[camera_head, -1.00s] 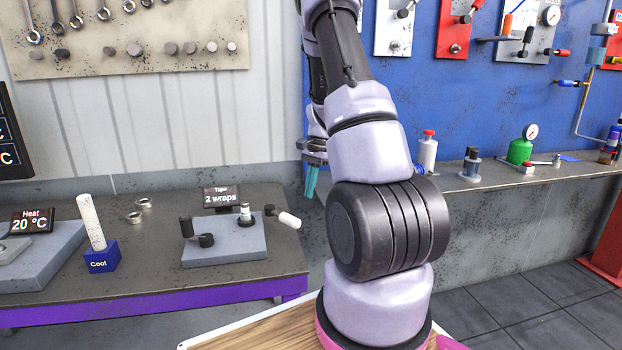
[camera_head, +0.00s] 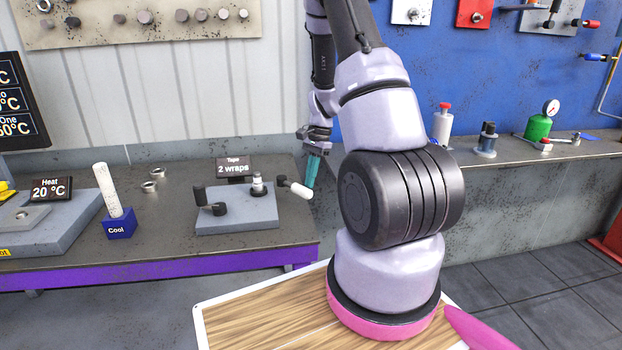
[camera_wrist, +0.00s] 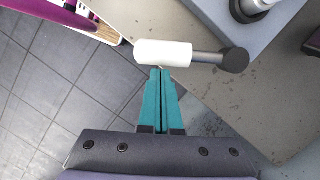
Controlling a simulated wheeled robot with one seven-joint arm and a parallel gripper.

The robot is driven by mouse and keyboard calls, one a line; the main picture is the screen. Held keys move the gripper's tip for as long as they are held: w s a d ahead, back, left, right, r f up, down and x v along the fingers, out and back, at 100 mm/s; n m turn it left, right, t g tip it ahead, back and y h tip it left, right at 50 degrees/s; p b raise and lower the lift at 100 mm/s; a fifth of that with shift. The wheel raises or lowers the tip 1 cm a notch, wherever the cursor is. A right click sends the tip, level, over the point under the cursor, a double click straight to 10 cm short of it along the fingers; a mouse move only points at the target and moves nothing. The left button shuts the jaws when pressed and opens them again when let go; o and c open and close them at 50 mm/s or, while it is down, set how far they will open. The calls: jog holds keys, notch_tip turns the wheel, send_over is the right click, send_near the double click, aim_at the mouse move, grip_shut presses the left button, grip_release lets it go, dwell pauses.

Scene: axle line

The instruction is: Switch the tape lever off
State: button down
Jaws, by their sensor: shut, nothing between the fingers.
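The tape station is a grey block (camera_head: 236,221) on the bench, with a small sign reading "Tape 2 wraps" (camera_head: 234,169) behind it. Its lever has a white handle (camera_head: 301,191) on a dark arm and points to the right, past the block's right edge. The white handle also shows in the wrist view (camera_wrist: 163,53), with its dark arm (camera_wrist: 222,59) to the right. My gripper (camera_head: 310,184) has teal fingers. It is shut and empty, with its fingertips (camera_wrist: 161,70) right at the white handle; I cannot tell whether they touch.
A black crank (camera_head: 209,201) and a small upright post (camera_head: 257,184) stand on the block. A blue "Cool" holder (camera_head: 119,225) with a white rod and two metal rings are to the left. The bench's purple front edge (camera_head: 180,272) is close. Open floor (camera_wrist: 50,80) lies beyond it.

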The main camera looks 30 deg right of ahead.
jog(key=shift+s+a+m, duration=0.3)
jog(key=shift+a+m, duration=0.1)
jog(key=shift+m, duration=0.2)
jog(key=shift+s+a+m+t, duration=0.45)
jog(key=shift+a+m, duration=0.35)
jog(key=shift+m, duration=0.2)
jog(key=shift+s+a+m+t, duration=0.15)
jog(key=shift+a+m+t, duration=0.05)
jog(key=shift+a+m, duration=0.4)
jog(key=shift+s+a+m+t, duration=0.15)
jog(key=shift+a+m, duration=0.35)
jog(key=shift+m, duration=0.1)
jog(key=shift+s+a+m, duration=0.1)
jog(key=shift+a+m, duration=0.8)
jog(key=shift+m, duration=0.2)
jog(key=shift+a+t, duration=0.3)
jog(key=shift+a, duration=0.45)
